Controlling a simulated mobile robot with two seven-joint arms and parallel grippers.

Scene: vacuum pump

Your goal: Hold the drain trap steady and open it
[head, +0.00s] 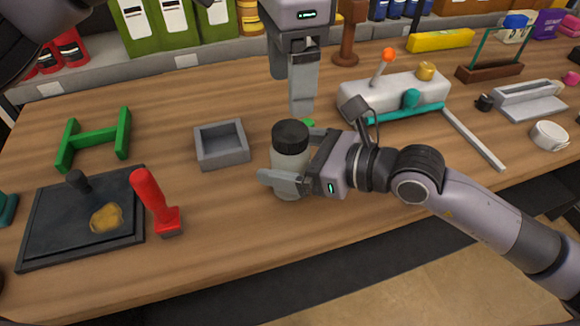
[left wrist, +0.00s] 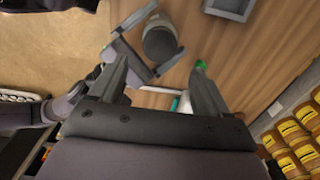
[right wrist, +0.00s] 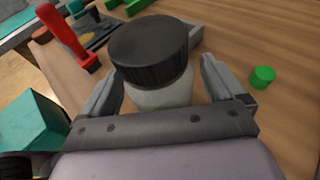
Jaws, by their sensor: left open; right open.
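The drain trap is a pale translucent jar (head: 290,160) with a ribbed black lid (head: 290,136), standing upright on the table. The lid (right wrist: 150,50) and part of the body (right wrist: 160,97) also show in the right wrist view. My right gripper (head: 302,166) has its fingers spread on either side of the jar body, below the lid; a gap shows beside the jar in the right wrist view. My left gripper (head: 303,105) is open and empty, pointing down above and behind the jar. The left wrist view shows the lid (left wrist: 160,43) from above, ahead of the left fingers.
A small green cylinder (right wrist: 262,77) lies behind the jar. A grey square tray (head: 221,162) is left of it, with a red-handled tool (head: 155,205) and dark plate (head: 50,240) farther left. The pale pump (head: 365,93) with teal parts stands back right. The front table edge is near.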

